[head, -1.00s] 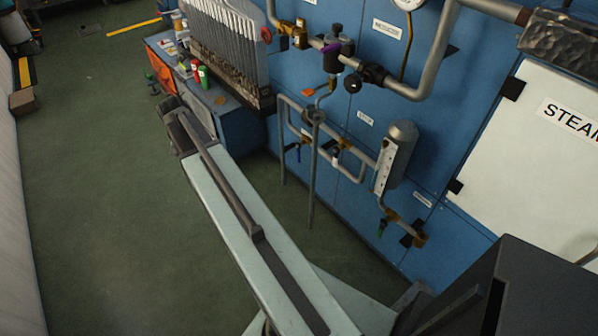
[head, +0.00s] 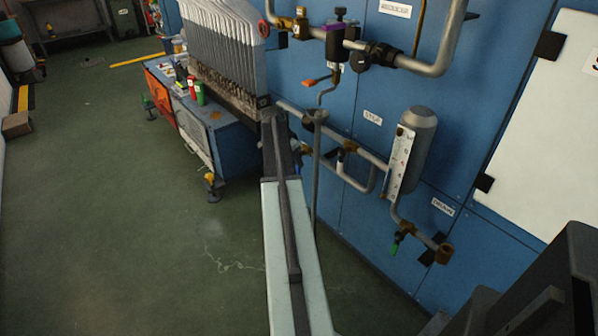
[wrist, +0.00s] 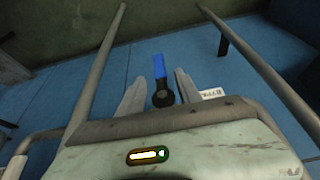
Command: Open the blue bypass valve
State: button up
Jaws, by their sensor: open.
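The blue bypass valve handle (wrist: 160,66) shows in the wrist view as a short blue lever on a dark round hub (wrist: 163,98). My gripper (wrist: 160,76) is open, with one pale finger on each side of the lever and a visible gap on both sides. I cannot tell how deep the lever sits between the fingers. In the head view the blue handle is hidden behind my arm, beside the lower pipe loop.
A metal cylinder (head: 416,150) and a green-handled valve (head: 397,243) are further right. A vertical pipe (head: 317,185) stands close to my arm. Open floor (head: 110,220) lies left.

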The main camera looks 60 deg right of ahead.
jog(key=b+x, duration=0.3)
jog(key=x, duration=0.2)
jog(key=shift+f, duration=0.1)
jog(key=shift+a, duration=0.1)
grip_shut()
dwell(1.1)
